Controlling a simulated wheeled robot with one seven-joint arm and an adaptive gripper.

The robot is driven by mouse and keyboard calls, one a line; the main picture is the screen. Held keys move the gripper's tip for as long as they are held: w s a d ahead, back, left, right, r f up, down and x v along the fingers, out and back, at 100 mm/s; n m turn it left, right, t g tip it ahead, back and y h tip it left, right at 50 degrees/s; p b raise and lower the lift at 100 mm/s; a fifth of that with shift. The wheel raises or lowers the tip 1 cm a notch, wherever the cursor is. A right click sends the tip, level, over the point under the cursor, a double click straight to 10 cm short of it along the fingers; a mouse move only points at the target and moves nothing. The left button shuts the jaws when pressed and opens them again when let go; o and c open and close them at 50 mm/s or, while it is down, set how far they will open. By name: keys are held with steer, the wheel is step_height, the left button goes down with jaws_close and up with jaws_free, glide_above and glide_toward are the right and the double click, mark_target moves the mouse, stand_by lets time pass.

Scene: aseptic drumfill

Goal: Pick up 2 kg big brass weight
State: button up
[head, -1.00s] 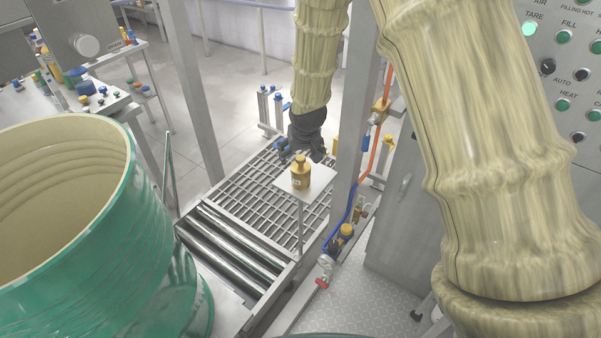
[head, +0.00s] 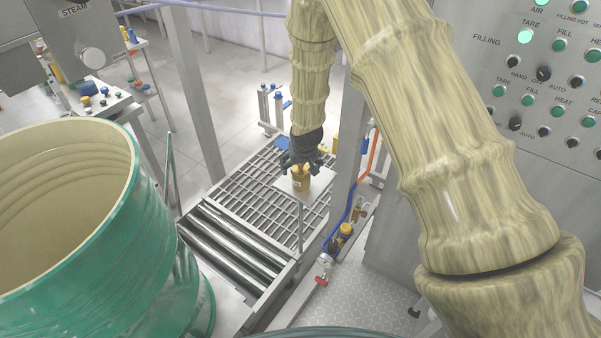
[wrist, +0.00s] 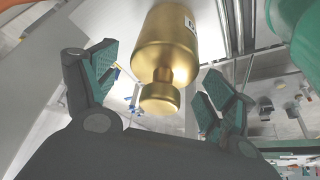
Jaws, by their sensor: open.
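The brass weight (head: 300,182) stands upright on a small raised square plate (head: 318,188) in the head view. In the wrist view the weight (wrist: 166,50) is a gold cylinder with a narrow neck and a knob, with part of a white label at its upper right. My gripper (head: 302,163) is just above the weight and hides its knob in the head view. In the wrist view my gripper (wrist: 155,85) is open, with its green-padded fingers spread on either side of the knob. I see a gap between each finger and the weight.
A large green drum (head: 60,215) stands at the left. Rollers (head: 235,245) and a metal grating (head: 265,195) lie below the plate. A post (head: 350,130), an orange-and-blue hose (head: 368,165) and a control panel (head: 535,110) are to the right.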

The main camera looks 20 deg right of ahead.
steer(key=shift+x, duration=1.05)
steer(key=shift+c, duration=0.4)
jaws_close()
steer(key=shift+w+r+p, duration=0.1)
steer(key=shift+r+p, duration=0.05)
steer(key=shift+p, duration=0.15)
